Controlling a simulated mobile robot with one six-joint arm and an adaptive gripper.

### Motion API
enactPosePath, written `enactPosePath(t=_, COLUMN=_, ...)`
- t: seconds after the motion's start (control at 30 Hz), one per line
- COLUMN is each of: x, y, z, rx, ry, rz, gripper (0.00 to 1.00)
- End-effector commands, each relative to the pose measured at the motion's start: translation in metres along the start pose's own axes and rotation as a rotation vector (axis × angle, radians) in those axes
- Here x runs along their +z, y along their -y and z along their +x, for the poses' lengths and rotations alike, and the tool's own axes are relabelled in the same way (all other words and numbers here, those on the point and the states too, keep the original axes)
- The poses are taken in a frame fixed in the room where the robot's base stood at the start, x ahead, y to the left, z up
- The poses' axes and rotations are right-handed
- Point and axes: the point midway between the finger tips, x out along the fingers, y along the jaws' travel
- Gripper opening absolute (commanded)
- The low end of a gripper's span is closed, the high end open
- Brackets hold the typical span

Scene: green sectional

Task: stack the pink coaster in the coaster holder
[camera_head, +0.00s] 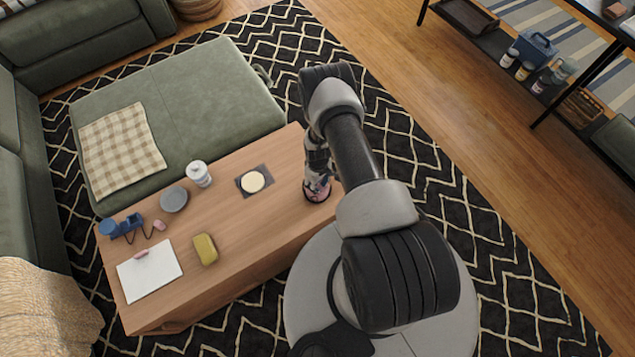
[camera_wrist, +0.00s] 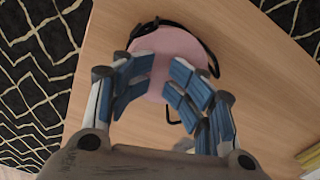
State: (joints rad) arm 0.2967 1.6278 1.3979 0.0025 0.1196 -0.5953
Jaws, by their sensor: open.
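The pink coaster (camera_wrist: 178,46) is a round disc lying within the black coaster holder (camera_wrist: 205,47) in the wrist view. The holder's dark rail curves around the coaster's far edge, and a thin black wire shows at the near side. My gripper (camera_wrist: 160,82) is open, with its blue-padded fingers spread over the near part of the coaster. I cannot tell whether the fingers touch it, or what lies under it. In the head view my gripper (camera_head: 316,172) points down at the table's right end, and a bit of pink shows below it.
The wooden table (camera_head: 228,218) also bears a dark square mat (camera_head: 243,189) with a cream disc (camera_head: 253,181), a white canister (camera_head: 199,174), a grey dish (camera_head: 174,199), a yellow sponge-like block (camera_head: 205,249), a blue object (camera_head: 120,227) and a white pad (camera_head: 151,274). The table's front middle is clear.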

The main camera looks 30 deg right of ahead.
Motion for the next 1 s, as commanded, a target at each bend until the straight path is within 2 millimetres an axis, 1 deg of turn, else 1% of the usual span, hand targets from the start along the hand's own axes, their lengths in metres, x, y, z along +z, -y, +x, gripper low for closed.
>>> enactPosePath(t=0.07, x=0.001, y=0.001, z=-0.003, rx=-0.002, ry=0.003, rz=0.000, gripper=0.41)
enactPosePath(t=0.17, x=0.000, y=0.000, z=-0.013, rx=0.000, ry=0.001, rz=0.000, gripper=0.41)
enactPosePath(t=0.4, x=-0.001, y=-0.001, z=-0.051, rx=0.001, ry=-0.001, rz=0.000, gripper=0.41)
enactPosePath(t=0.6, x=0.000, y=0.000, z=-0.074, rx=0.000, ry=0.000, rz=0.000, gripper=0.41)
enactPosePath(t=0.73, x=0.000, y=0.000, z=-0.079, rx=0.000, ry=0.000, rz=0.000, gripper=0.41)
enactPosePath(t=1.0, x=0.000, y=0.000, z=-0.080, rx=0.000, ry=0.000, rz=0.000, gripper=0.41)
